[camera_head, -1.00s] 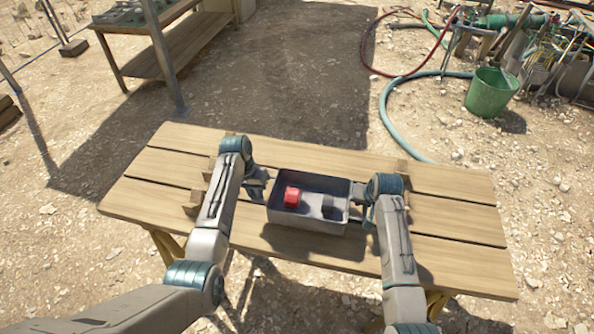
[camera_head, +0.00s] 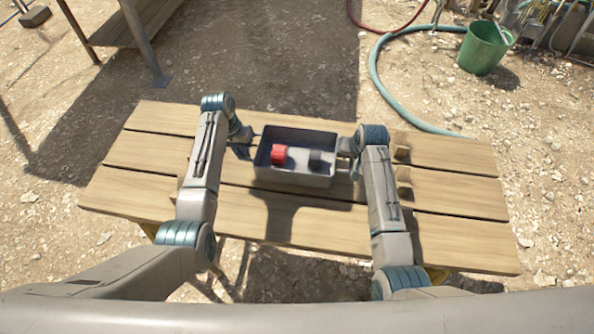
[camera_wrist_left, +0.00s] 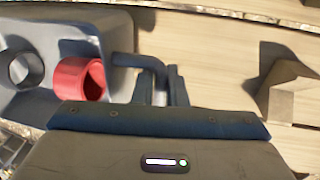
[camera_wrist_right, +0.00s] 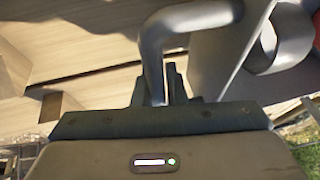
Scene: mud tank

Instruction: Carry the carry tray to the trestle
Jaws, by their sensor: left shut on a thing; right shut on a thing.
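The carry tray (camera_head: 290,179) is a grey open box held level between my two grippers, above the trestle (camera_head: 450,190), a plank-topped table. Its shadow falls on the planks in front of it. A red ring-like piece (camera_head: 278,154) and a dark grey piece (camera_head: 315,160) lie inside. My left gripper (camera_head: 246,141) is shut on the tray's left handle, seen in the left wrist view (camera_wrist_left: 152,65). My right gripper (camera_head: 350,155) is shut on the right handle, clear in the right wrist view (camera_wrist_right: 165,40). The gap under the tray is hard to judge.
Wooden blocks (camera_head: 402,180) stand on the trestle right of the tray; another (camera_wrist_left: 290,95) shows in the left wrist view. A workbench (camera_head: 110,20) stands back left. A green bucket (camera_head: 484,48) and teal hose (camera_head: 380,75) lie back right on stony ground.

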